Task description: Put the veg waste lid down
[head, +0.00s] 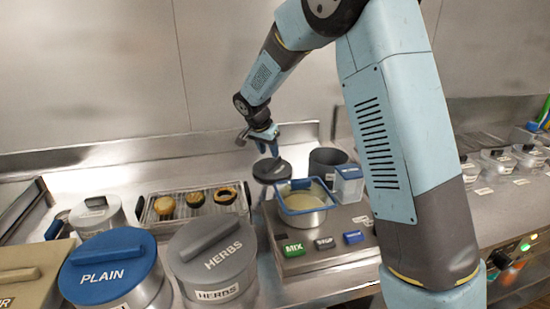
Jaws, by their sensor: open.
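A round dark grey lid (271,172) is at the back of the counter in the head view, left of the mixer's pan. No label shows on it, so I cannot read whether it is the veg waste lid. My gripper (269,150) is open, pointing down just above this lid. The fingertips overlap the lid's far part in the picture; I cannot tell whether they touch its handle. What is directly under the lid is mostly hidden. An open dark grey bin (327,160) stands to its right, partly hidden behind a clear container.
A pan with a blue-rimmed sieve (306,200) sits on the mixer base, beside a clear blue-rimmed container (348,183). A rack (192,203) holds fried slices. Lidded PLAIN (107,258) and HERBS (212,250) bins stand in front. Small lidded pots (497,160) stand right.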

